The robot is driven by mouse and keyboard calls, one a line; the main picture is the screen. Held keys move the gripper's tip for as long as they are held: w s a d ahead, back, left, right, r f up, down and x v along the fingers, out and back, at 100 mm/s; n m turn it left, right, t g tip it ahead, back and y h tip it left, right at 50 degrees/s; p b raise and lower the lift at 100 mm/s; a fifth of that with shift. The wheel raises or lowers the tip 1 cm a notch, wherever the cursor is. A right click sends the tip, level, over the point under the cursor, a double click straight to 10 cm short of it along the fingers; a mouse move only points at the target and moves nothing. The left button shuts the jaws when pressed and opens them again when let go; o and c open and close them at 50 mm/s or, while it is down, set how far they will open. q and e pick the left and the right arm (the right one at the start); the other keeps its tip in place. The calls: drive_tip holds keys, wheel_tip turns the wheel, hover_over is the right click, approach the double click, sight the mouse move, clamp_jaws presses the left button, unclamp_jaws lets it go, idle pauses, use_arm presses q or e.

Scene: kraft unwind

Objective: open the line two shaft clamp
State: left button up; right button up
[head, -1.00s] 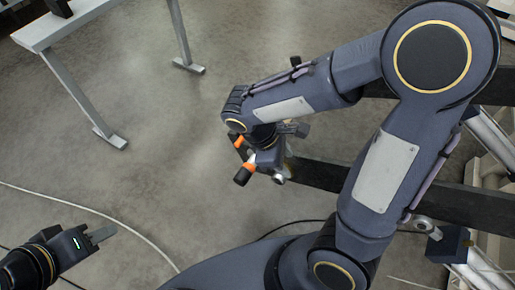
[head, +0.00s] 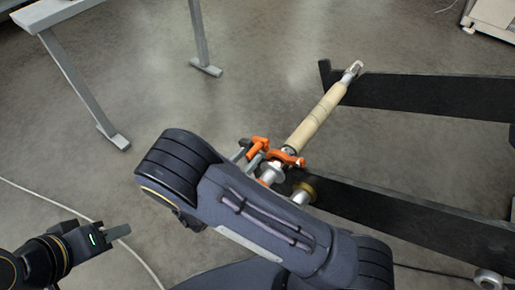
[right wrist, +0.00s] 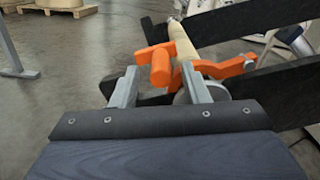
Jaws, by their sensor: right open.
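The orange shaft clamp (head: 287,157) sits around the near end of a shaft with a beige core (head: 318,118). Its orange handle (head: 257,147) stands up to the left of the shaft. In the right wrist view the handle (right wrist: 161,66) is just beyond and between the fingertips, with the clamp's orange arm (right wrist: 225,68) to the right. My right gripper (right wrist: 161,86) is open around the space before the handle; contact cannot be told. In the head view my arm hides most of it. My left gripper (head: 118,232) is low at the left, away from the clamp; its finger gap is unclear.
Two dark beams, a far one (head: 430,95) and a near one (head: 400,218), run right from the shaft ends. A grey table (head: 60,15) stands at upper left. A white cable (head: 85,215) lies on the floor. Floor between table and shaft is clear.

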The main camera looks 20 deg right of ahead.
sight(256, 148)
drive_tip(key=shift+b+x, duration=0.35)
drive_tip(key=shift+x, duration=1.95)
drive_tip(key=shift+c, duration=0.3)
clamp_jaws()
